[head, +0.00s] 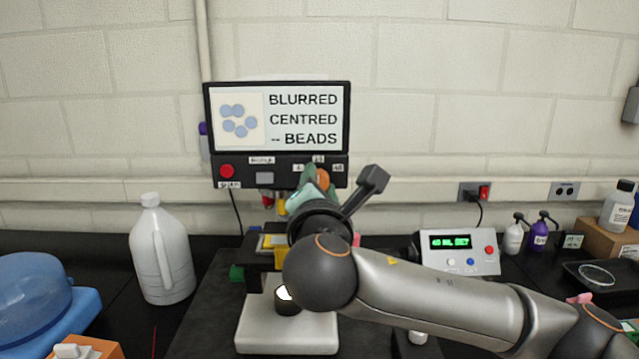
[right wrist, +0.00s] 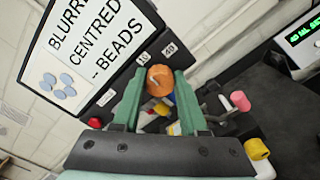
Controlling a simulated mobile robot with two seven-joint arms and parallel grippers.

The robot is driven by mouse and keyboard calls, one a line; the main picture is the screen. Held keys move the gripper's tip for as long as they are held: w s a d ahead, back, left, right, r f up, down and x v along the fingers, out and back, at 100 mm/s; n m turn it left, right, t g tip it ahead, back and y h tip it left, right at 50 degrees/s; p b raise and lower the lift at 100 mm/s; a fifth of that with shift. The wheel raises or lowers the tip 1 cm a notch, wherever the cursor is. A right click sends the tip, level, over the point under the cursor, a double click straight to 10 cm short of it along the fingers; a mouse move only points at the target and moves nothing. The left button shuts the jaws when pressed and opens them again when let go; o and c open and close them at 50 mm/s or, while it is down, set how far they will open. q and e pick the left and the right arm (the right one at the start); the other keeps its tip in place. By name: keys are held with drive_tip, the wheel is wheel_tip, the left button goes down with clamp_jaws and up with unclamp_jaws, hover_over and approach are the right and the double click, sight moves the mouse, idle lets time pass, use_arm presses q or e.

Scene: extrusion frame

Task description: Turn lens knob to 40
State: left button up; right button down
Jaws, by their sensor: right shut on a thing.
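The lens knob (head: 323,179) is orange and sits on the black panel under the screen. In the right wrist view the knob (right wrist: 160,82) is between the two green fingers of my right gripper (right wrist: 159,88), which is shut on it. The labels 10 (right wrist: 141,58) and 40 (right wrist: 169,49) are beside the knob. A small pale pointer on its face leans up and left; the exact mark it points to is hard to tell. In the head view my right gripper (head: 314,181) partly covers the knob. My left gripper is not in view.
The screen (head: 278,118) reads BLURRED, CENTRED, -- BEADS. A red button (head: 227,171) is at the panel's left. The microscope base (head: 285,335) stands below my arm. A white jug (head: 161,250) stands left, and a control box (head: 458,252) right.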

drive_tip(key=shift+f, duration=0.15)
drive_tip(key=shift+f+m+b, duration=0.1)
drive_tip(key=shift+m+b, duration=2.8)
drive_tip(key=shift+m, duration=3.2)
drive_tip(key=shift+c, duration=2.2)
unclamp_jaws()
drive_tip(key=shift+s, duration=0.1)
drive_tip(key=s+b, duration=0.2)
drive_tip(key=s, duration=1)
drive_tip(key=shift+s, duration=0.2)
